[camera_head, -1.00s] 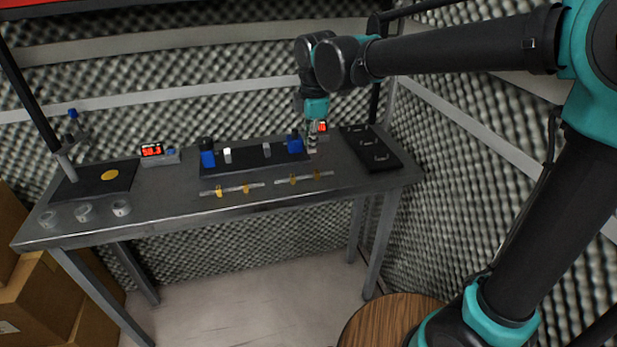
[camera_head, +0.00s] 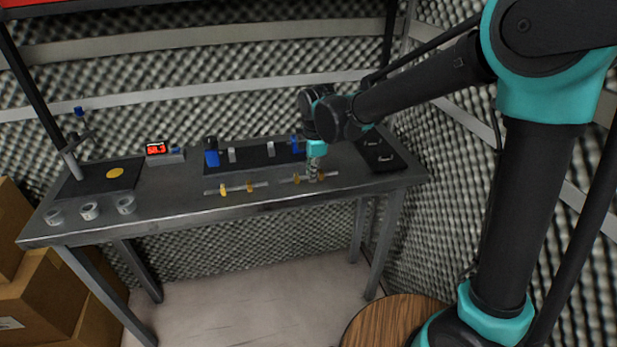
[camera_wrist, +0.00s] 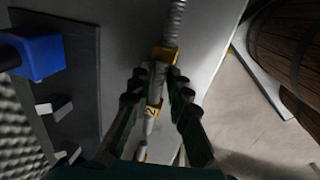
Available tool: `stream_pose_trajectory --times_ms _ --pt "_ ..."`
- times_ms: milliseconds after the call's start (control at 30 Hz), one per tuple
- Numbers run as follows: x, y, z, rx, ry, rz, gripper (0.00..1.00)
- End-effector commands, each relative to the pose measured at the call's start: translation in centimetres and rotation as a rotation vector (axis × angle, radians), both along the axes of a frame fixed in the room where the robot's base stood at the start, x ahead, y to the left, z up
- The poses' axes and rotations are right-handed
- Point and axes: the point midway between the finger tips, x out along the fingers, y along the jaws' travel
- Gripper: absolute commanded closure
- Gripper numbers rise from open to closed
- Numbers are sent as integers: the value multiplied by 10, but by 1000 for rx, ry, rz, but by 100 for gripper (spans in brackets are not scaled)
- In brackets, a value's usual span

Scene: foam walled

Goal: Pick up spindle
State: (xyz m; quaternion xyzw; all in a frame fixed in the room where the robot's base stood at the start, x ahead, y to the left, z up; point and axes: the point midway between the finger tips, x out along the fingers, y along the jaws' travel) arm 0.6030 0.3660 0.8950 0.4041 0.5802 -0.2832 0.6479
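The spindle, a thin grey metal rod with yellow pieces on it, lies along the front of the table. Its right part shows in the head view (camera_head: 332,174), and it runs down the middle of the wrist view (camera_wrist: 174,22). My gripper (camera_head: 312,178) is low over this rod and hides part of it. In the wrist view my gripper (camera_wrist: 158,82) is open, with one dark finger on each side of the rod. Whether the fingers touch it is unclear. A second similar rod (camera_head: 236,188) lies to the left.
A black fixture with blue blocks (camera_head: 212,152) stands behind the rods. A black tray (camera_head: 380,152) is at the right end. Several grey rings (camera_head: 90,211) and a red display (camera_head: 157,149) are on the left. The table's front edge is close to the rods.

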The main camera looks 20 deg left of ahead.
Motion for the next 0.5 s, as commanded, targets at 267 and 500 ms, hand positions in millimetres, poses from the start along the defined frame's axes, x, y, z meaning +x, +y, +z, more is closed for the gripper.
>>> stream_pose_trajectory --times_ms 267,500 --pt "0 0 -1 0 0 0 89" --pt "0 0 -1 0 0 0 100"
